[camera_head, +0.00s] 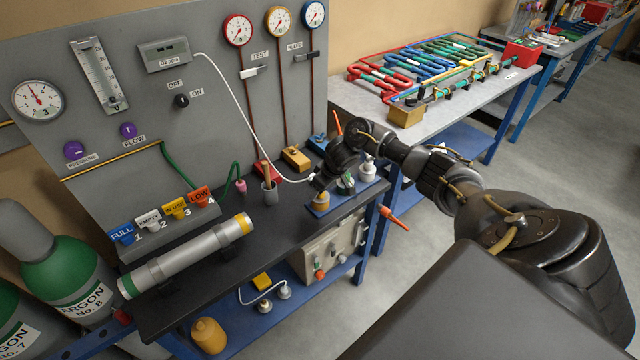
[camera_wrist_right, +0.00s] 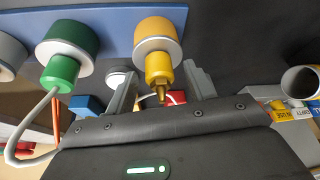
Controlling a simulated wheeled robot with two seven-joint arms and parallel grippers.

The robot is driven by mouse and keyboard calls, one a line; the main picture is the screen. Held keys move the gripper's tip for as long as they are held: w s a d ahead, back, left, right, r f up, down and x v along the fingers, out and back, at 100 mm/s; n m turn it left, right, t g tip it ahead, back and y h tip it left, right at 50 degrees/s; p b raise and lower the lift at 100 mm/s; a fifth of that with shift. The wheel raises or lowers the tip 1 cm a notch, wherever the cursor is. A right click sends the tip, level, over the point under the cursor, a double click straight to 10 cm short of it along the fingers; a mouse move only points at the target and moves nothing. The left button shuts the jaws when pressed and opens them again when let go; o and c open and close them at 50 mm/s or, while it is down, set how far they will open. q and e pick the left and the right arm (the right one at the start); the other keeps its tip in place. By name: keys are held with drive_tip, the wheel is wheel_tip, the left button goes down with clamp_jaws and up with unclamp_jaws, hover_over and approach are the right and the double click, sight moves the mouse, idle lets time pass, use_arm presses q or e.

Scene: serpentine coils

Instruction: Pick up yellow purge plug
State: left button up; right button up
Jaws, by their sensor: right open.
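The yellow purge plug (camera_wrist_right: 159,48) has a round yellow body with a pale collar and a brass tip. In the right wrist view it sits on a blue rack (camera_wrist_right: 112,18), beside a green plug (camera_wrist_right: 66,48) with a grey hose. My right gripper (camera_wrist_right: 161,72) is open, its two fingers on either side of the plug's brass-tip end. In the head view my right gripper (camera_head: 328,178) is over the bench's right end, partly hiding the blue rack (camera_head: 318,210). My left gripper is not in view.
A silver cylinder (camera_head: 190,255) lies along the dark bench (camera_head: 265,235). The gauge panel (camera_head: 110,100) rises behind.

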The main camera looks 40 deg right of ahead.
drive_tip(key=shift+c, duration=0.3)
drive_tip(key=shift+r, duration=0.1)
clamp_jaws()
